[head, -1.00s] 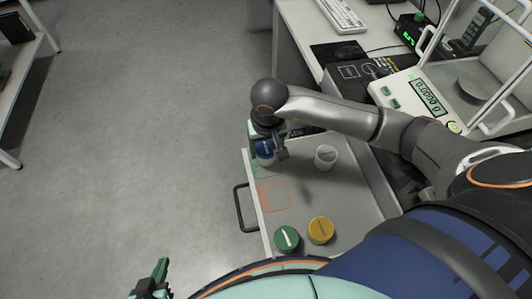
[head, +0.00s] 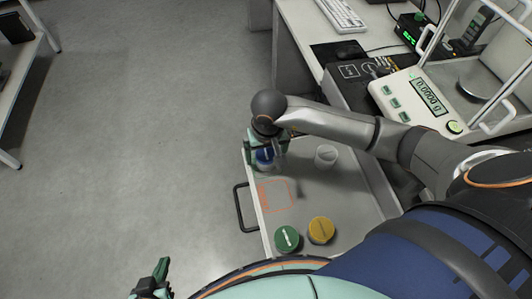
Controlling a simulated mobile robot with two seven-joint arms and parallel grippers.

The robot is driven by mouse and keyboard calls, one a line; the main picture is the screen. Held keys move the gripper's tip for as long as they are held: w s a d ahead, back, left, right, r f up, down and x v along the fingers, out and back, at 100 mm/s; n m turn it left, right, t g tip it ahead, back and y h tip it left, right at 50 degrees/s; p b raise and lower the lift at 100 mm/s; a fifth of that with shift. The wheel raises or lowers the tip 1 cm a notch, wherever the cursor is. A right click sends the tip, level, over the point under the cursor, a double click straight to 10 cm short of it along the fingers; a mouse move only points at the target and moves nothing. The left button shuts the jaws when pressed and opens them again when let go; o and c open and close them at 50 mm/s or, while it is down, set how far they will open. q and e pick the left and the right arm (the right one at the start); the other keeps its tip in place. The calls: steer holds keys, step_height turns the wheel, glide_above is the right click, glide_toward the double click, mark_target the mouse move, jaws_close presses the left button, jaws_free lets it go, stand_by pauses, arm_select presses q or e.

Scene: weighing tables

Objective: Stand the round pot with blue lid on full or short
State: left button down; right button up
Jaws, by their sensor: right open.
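The round pot with blue lid (head: 265,160) stands at the far left corner of the grey tray (head: 346,205) in the head view, partly hidden by my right gripper. My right gripper (head: 264,152) is open at the pot, with its fingers at the sides of the lid; whether they touch it is hard to tell. A red outlined square (head: 276,196) is marked on the tray just nearer than the pot, and it is empty. My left gripper (head: 156,278) is at the bottom left, away from the tray; its opening cannot be made out.
A pot with green lid (head: 287,238) and one with yellow lid (head: 321,230) stand at the tray's near end. A balance (head: 423,100) is on the bench behind. A dark handle (head: 243,208) sticks out left.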

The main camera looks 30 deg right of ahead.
mark_target(267, 159)
arm_select(q)
steer(key=shift+r, duration=0.15)
arm_select(e)
steer(key=shift+r, duration=0.1)
steer(key=shift+r+p, duration=0.25)
steer(key=shift+p, duration=0.05)
arm_select(q)
steer(key=shift+a+r, duration=0.15)
steer(key=shift+a, duration=0.2)
arm_select(e)
step_height(267, 159, up, 12)
steer(key=s, duration=0.1)
steer(key=shift+s+a+f, duration=0.2)
steer(key=shift+f, duration=0.05)
arm_select(q)
steer(key=shift+s, duration=0.1)
